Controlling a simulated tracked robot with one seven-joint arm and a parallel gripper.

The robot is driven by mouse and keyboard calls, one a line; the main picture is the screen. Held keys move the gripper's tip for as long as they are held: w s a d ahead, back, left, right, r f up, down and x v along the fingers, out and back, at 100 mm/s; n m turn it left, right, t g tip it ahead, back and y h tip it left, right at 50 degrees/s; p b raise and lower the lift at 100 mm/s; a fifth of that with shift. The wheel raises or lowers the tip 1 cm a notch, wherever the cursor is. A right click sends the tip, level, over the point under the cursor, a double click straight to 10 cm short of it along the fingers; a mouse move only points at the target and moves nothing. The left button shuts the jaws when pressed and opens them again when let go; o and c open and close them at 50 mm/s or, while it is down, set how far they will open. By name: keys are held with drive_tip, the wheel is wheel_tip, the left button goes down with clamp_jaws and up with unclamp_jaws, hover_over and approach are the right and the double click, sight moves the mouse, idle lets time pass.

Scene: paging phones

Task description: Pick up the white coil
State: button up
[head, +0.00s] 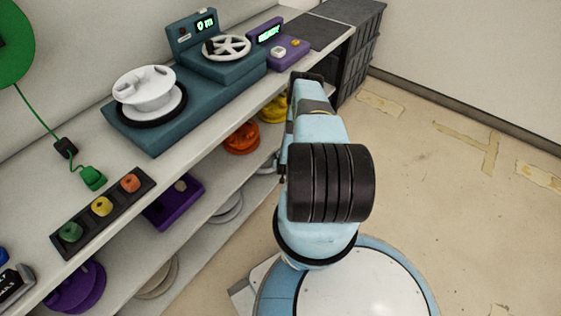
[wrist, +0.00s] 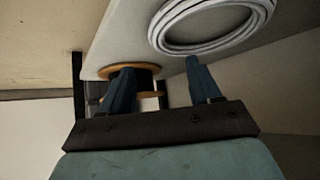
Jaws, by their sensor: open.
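A white coil (wrist: 212,24) of several looped strands lies on a pale shelf surface at the top of the wrist view, cut off by the upper edge. My gripper (wrist: 158,67) is open, its two blue-grey fingers apart with nothing held between them. The coil is ahead of the fingers and nearest the right one; I cannot tell the exact gap. In the head view my arm hides the gripper's fingers. Pale coils (head: 228,207) show on the lower shelf there, and I cannot tell which one matches the wrist view.
A spool with orange-brown rims (wrist: 148,70) stands behind the left finger. In the head view, orange (head: 242,138) and yellow (head: 273,109) coils lie on a shelf under the counter. A white reel (head: 147,88) sits on a teal machine above. The floor (head: 440,170) at right is clear.

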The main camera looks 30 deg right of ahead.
drive_tip(key=shift+x, duration=5.95)
drive_tip(key=shift+s+d, duration=0.1)
drive_tip(key=shift+c, duration=0.2)
